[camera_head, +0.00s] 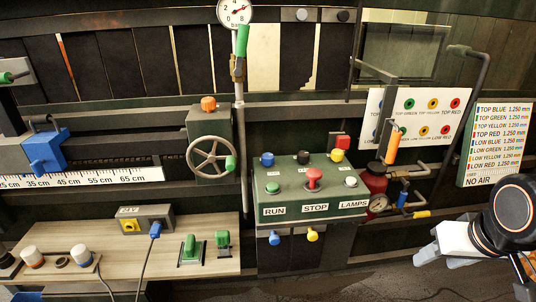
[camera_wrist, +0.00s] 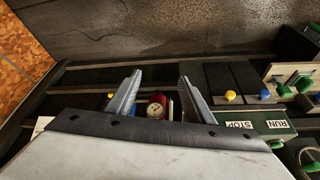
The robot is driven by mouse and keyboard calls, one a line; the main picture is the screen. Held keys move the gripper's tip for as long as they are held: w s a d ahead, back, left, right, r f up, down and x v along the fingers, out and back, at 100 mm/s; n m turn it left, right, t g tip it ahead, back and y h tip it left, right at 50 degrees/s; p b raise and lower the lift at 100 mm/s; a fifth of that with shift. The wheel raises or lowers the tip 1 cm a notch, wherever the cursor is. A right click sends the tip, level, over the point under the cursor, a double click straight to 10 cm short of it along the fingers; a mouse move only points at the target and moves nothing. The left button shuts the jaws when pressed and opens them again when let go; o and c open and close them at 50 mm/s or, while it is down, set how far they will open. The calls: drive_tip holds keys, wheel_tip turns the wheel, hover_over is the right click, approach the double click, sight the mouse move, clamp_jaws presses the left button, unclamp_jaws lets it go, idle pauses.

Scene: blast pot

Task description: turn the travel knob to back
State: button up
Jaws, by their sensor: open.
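No knob carries a readable "travel" label, so I cannot tell which one is the travel knob. On the green control box (camera_head: 310,190) stand a blue knob (camera_head: 267,159), a black knob (camera_head: 303,157) and a yellow knob (camera_head: 336,155). Below its front hang a blue knob (camera_head: 274,238) and a yellow knob (camera_head: 312,234).
A red vessel (camera_head: 374,181) with a gauge (camera_head: 377,203) stands right of the box and shows between my fingers in the wrist view. Pipes and an orange-handled lever (camera_head: 392,148) rise nearby. A handwheel (camera_head: 211,156) and green levers (camera_head: 190,247) are at the left. Open floor lies in front.

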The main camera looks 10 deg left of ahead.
drive_tip(key=w+a+r+n, duration=0.1)
drive_tip(key=w+a+r, duration=0.6)
drive_tip(key=w+r, duration=0.25)
wheel_tip(320, 180, up, 11)
drive_tip(key=n+y, duration=0.1)
drive_tip(key=n, duration=0.1)
hover_over(268, 155)
drive_tip(key=s+d, duration=0.2)
drive_tip(key=s, duration=0.5)
drive_tip(key=x, duration=1.7)
drive_tip(key=shift+a+f, duration=0.15)
drive_tip(key=shift+a, duration=0.1)
drive_tip(key=c, duration=1.1)
drive_tip(key=shift+o, duration=0.2)
